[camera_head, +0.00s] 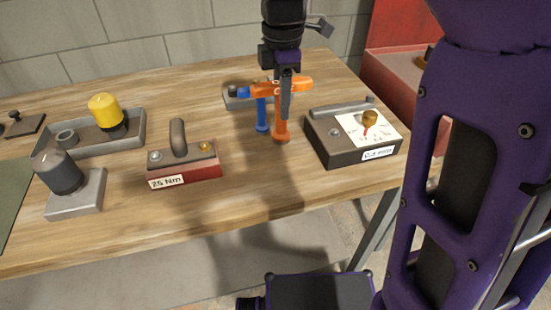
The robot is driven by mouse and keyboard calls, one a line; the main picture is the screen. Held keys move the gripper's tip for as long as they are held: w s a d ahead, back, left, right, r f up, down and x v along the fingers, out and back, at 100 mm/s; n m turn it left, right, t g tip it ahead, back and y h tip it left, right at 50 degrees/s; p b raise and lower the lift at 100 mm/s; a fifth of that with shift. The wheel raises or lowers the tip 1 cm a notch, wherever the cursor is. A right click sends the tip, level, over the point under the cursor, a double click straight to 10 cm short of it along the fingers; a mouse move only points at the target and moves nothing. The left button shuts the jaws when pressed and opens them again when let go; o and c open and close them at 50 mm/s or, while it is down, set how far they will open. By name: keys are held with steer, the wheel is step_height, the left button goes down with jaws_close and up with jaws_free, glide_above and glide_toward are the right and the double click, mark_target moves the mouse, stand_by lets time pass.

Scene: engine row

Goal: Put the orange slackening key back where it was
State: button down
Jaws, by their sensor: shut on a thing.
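The orange slackening key (281,128) is T-shaped, with its crossbar at the top and its stem hanging straight down. My gripper (286,98) comes down from above and is shut on the orange key near its crossbar. The key is upright; I cannot tell whether its lower end touches the bench. A blue T-shaped key (262,118) stands upright just to the left and partly behind it. A small grey holder (233,103) shows behind the blue key, partly hidden.
A dark gauge block (340,152) marked 0.3 mm stands right of the keys. A red block (190,173) marked 25 Nm, a grey tray (137,142) with a yellow-capped part (105,110), and a dark cylinder on a base (78,205) are left. The bench (230,215) is clear in front.

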mark_target(278, 134)
steer(key=shift+s+a, duration=0.1)
steer(key=shift+a, duration=0.2)
step_height(278, 134, down, 10)
steer(key=shift+r+b, duration=0.1)
steer(key=shift+b, duration=0.75)
steer(key=shift+f, duration=0.2)
steer(key=c, duration=0.7)
jaws_free()
steer(key=shift+o, duration=0.2)
step_height(278, 134, up, 12)
steer(key=shift+r+p, duration=0.15)
steer(key=shift+p, duration=0.8)
